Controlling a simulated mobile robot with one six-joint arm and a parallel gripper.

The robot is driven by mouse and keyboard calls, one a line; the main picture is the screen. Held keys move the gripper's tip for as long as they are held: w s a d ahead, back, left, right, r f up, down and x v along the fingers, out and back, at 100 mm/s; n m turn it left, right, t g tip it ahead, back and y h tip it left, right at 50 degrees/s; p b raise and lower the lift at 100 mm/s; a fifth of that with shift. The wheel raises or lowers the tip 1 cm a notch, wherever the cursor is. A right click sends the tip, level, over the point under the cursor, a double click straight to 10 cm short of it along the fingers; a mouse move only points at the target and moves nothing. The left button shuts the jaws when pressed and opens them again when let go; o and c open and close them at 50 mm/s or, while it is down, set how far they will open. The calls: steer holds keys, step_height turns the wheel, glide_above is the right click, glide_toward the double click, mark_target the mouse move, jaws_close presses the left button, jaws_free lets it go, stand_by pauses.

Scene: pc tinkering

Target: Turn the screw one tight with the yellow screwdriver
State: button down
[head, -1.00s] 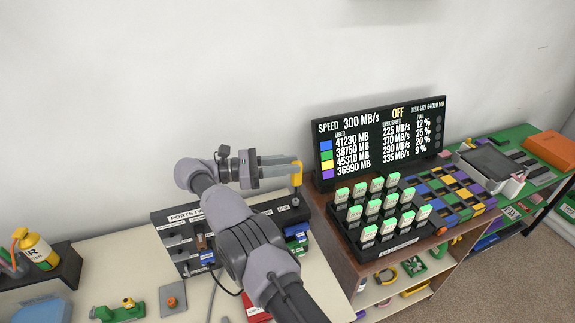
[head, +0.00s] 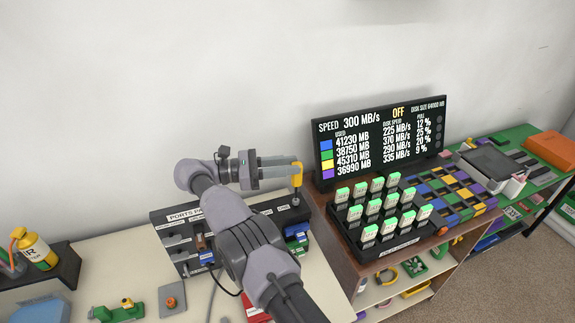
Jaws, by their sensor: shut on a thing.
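My gripper (head: 277,169) is shut on the yellow screwdriver (head: 297,173), in the head view. The screwdriver is upright, its yellow handle between the fingertips and its dark shaft pointing down toward the right end of the black ports panel (head: 170,217). Its tip is near the top of the panel; I cannot tell whether it touches a screw. Screw one cannot be made out. My arm covers part of the panel and desk.
A black rack of green-topped sticks (head: 390,246) stands to the right on a brown shelf, before a dark display screen (head: 380,140). A yellow bottle (head: 36,250) stands at the far left. A green part (head: 120,312) and a grey block (head: 172,298) lie on the desk.

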steer(key=shift+f+b, duration=0.75)
steer(key=shift+f, duration=0.25)
steer(key=c, duration=1.1)
jaws_free()
